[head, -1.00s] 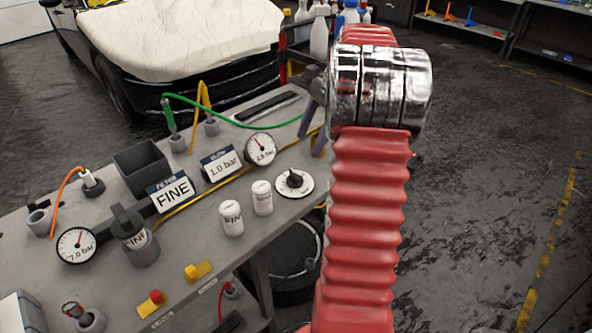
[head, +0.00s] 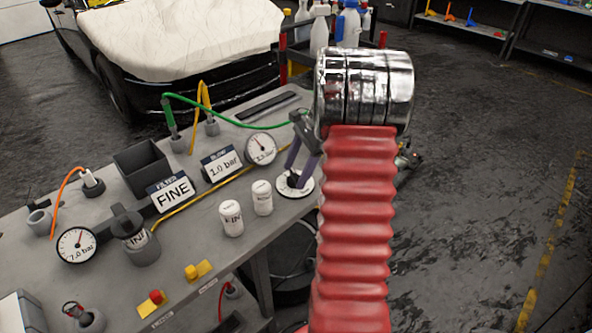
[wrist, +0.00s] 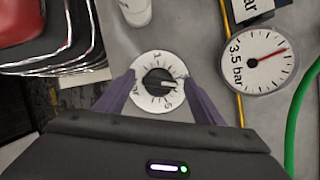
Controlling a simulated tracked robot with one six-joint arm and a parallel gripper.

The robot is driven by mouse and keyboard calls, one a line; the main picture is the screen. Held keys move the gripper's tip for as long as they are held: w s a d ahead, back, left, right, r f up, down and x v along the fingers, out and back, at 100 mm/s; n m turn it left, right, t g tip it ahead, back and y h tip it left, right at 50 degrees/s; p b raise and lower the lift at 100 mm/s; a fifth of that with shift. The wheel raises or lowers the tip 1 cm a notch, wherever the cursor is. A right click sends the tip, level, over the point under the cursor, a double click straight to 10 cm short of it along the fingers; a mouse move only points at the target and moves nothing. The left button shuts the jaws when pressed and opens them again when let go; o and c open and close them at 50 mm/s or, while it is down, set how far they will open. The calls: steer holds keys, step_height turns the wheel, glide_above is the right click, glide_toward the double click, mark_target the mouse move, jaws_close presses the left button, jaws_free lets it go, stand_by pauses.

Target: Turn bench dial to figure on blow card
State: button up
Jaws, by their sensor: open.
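The bench dial (head: 302,191) is a white disc with a black knob near the bench's right edge. In the wrist view the dial (wrist: 150,104) lies between my fingers, and the knob's light mark points right. My gripper (head: 298,172) has purple fingers, open, with tips down at the dial. In the wrist view my gripper (wrist: 158,82) has one tip on each side of the knob; I cannot tell whether they touch it. The blow card (head: 222,166) reads 1.0 bar. The gauge (head: 261,149) beside it appears in the wrist view (wrist: 258,62) with a red needle and what looks like 3.5 bar.
Two white canisters (head: 231,219) stand left of the dial. A FINE card (head: 173,193), a dark bin (head: 142,168) and a 7.0 bar gauge (head: 76,245) are farther left. A green hose (head: 235,122) arches behind the gauge. Open floor lies to the right.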

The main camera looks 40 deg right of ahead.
steer(key=shift+c, duration=0.3)
steer(key=c, duration=0.9)
steer(key=shift+a, duration=0.15)
steer(key=shift+c, duration=0.6)
